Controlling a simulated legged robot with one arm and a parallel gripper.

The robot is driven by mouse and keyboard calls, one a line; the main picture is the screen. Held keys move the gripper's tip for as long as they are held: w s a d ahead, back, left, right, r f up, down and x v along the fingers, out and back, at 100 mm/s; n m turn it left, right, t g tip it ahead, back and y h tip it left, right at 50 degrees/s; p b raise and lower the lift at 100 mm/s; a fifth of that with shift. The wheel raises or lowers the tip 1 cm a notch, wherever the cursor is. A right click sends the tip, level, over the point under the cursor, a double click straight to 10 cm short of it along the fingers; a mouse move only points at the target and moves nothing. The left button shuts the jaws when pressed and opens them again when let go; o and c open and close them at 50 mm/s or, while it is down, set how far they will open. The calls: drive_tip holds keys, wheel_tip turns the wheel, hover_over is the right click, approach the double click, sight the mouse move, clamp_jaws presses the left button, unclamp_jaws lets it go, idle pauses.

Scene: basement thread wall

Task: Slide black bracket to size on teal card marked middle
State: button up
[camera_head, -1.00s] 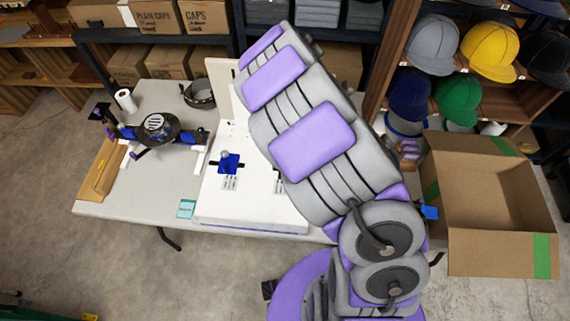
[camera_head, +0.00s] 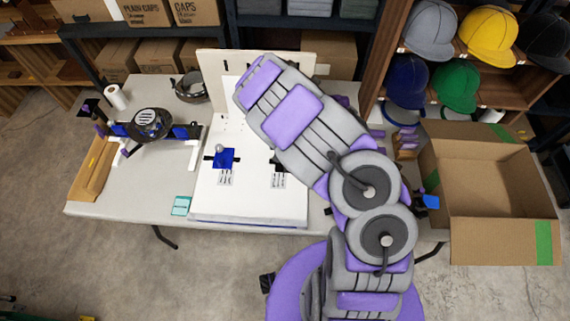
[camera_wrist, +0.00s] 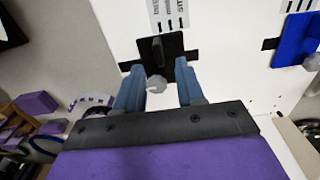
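The black bracket (camera_wrist: 160,48) sits in a slot on a white board, with a raised tab and a pale round knob (camera_wrist: 156,83). In the head view the black bracket (camera_head: 277,165) shows only partly beside my arm. In the wrist view my gripper (camera_wrist: 157,66) has two blue fingers apart, one on each side of the bracket and knob in the picture; I cannot tell whether they touch. My arm hides the gripper in the head view. The teal card (camera_head: 181,206) lies on the table left of the board; its writing is too small to read.
A blue bracket (camera_head: 224,157) sits in another slot on the white board (camera_head: 245,209), left of the black one. Printed size labels lie below each. A device with a round dark top (camera_head: 150,124) stands at left. An open cardboard box (camera_head: 490,215) is at right.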

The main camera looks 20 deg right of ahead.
wheel_tip(320, 180, down, 6)
drive_tip(key=shift+d+f+b, duration=0.15)
drive_tip(key=shift+b, duration=0.45)
clamp_jaws()
